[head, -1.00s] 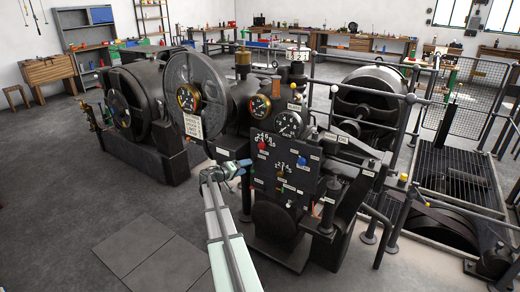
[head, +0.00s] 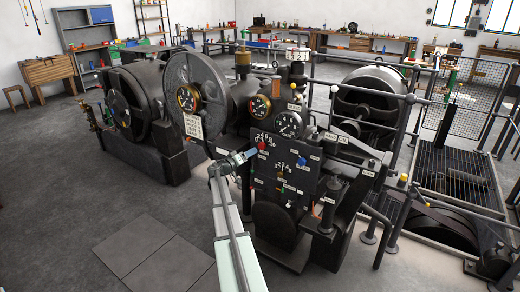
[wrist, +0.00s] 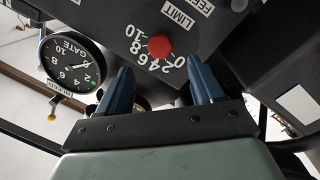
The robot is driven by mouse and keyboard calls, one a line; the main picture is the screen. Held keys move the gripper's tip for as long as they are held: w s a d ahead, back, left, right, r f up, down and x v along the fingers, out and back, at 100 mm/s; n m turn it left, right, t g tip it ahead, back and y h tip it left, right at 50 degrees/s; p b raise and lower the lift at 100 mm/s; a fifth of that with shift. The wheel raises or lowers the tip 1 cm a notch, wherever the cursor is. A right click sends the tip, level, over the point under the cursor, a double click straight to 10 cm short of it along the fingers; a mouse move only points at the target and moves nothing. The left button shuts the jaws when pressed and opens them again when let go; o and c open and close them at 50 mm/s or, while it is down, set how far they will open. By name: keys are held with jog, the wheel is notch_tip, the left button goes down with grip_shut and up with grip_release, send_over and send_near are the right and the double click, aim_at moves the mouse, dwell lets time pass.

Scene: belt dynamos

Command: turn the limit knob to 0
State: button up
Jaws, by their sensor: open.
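The red limit knob (wrist: 160,46) sits on a dark panel (head: 272,178) in the wrist view, where the picture is upside down. A LIMIT label (wrist: 180,18) is above it, and a white scale from 0 to 10 arcs around its lower and left side. I cannot make out a pointer on the knob. The knob also shows small in the head view (head: 262,145). My gripper (wrist: 163,70) is open and empty, with one blue finger on each side below the knob in the wrist view, apart from it. In the head view my gripper (head: 252,153) is just left of the knob.
A round GATE gauge (wrist: 72,63) is left in the wrist view, with a small yellow-tipped part below it. A second scale and small knobs (head: 281,166) are lower on the panel. The dark machine's big disc (head: 195,75) stands left of the panel. Open floor (head: 110,220) lies front left.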

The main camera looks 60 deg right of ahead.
aim_at(261, 147)
jog(key=d, duration=0.6)
jog(key=s+d, duration=0.1)
jog(key=d, duration=0.2)
jog(key=shift+s, duration=0.1)
jog(key=c, duration=1.1)
